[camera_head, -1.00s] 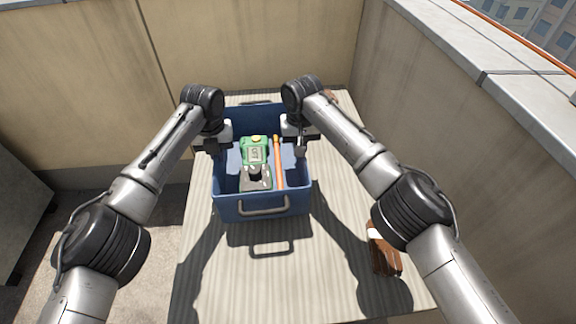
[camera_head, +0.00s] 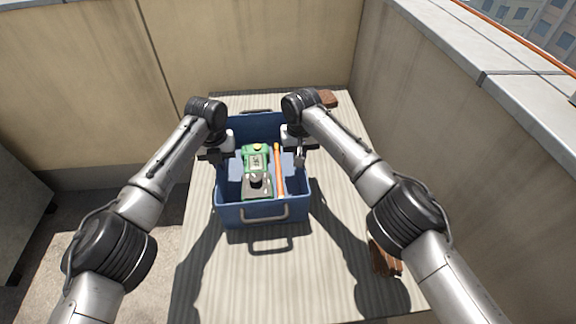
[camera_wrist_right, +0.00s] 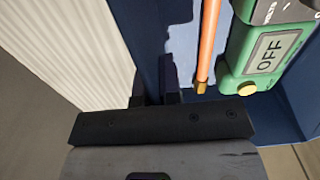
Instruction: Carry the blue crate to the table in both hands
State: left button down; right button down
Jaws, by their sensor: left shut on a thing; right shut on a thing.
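The blue crate (camera_head: 232,214) is level over the striped table (camera_head: 225,275), with its handle's shadow on the top in front. I cannot tell whether its base touches the table. A green meter (camera_head: 256,162) with an OFF display and an orange rod (camera_head: 279,170) lie inside; both also show in the right wrist view. My left gripper (camera_head: 217,153) is shut on the crate's left side wall. My right gripper (camera_head: 299,152) is shut on the right side wall; its fingers also show in the right wrist view (camera_wrist_right: 157,92). The fingertips are partly hidden in the head view.
A brown glove-like thing (camera_head: 385,259) lies on the table's right side, partly behind my right arm. Another brown thing (camera_head: 328,98) lies at the back right corner. Walls (camera_head: 265,45) stand behind and to the right. The table's front is clear.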

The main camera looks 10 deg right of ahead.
pick_arm(q)
jog(key=shift+a+f, duration=0.1)
jog(key=shift+f, duration=0.25)
pick_arm(e)
jog(key=shift+d+f, duration=0.1)
jog(key=shift+f, duration=0.3)
pick_arm(q)
jog(key=c, duration=1.7)
grip_release()
jog(key=shift+f, duration=0.15)
pick_arm(e)
jog(key=c, duration=1.7)
grip_release()
jog(key=shift+f, duration=0.15)
pick_arm(q)
jog(key=o, duration=0.4)
jog(key=shift+w, duration=0.1)
pick_arm(e)
jog(key=o, duration=0.4)
jog(key=shift+w, duration=0.1)
